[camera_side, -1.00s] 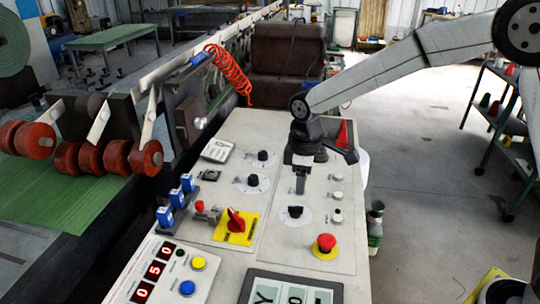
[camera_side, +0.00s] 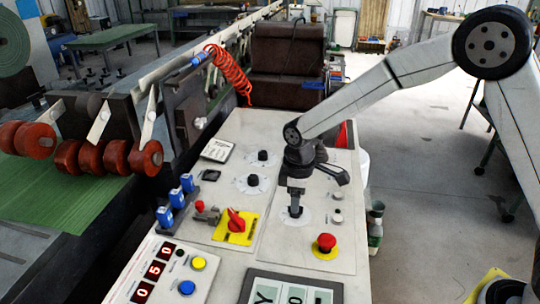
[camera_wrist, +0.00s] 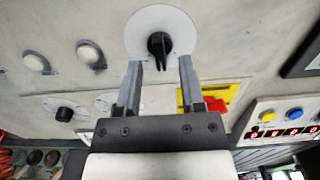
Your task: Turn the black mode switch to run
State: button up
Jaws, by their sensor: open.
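A black knob (camera_wrist: 159,45) on a round white dial plate (camera_wrist: 178,22) appears to be the mode switch; its labels are not readable. In the wrist view its pointer ridge runs toward my gripper (camera_wrist: 161,68). My gripper is open, its two fingers apart, with the knob lined up between and just beyond the fingertips. No contact shows. In the side view my gripper (camera_side: 295,200) is directly over the same knob (camera_side: 295,212), which it partly hides.
Two other black knobs (camera_side: 253,180) (camera_side: 263,155) sit to the left and farther back. Pale buttons (camera_side: 337,216) are close on the right. A red emergency stop (camera_side: 326,242) and a red rotary handle (camera_side: 236,220) on yellow plates stand nearby on the panel.

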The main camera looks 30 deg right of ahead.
jog(key=shift+f, duration=0.95)
grip_shut()
jog(key=shift+m, duration=0.4)
jog(key=m, duration=0.4)
jog(key=shift+m, duration=2.1)
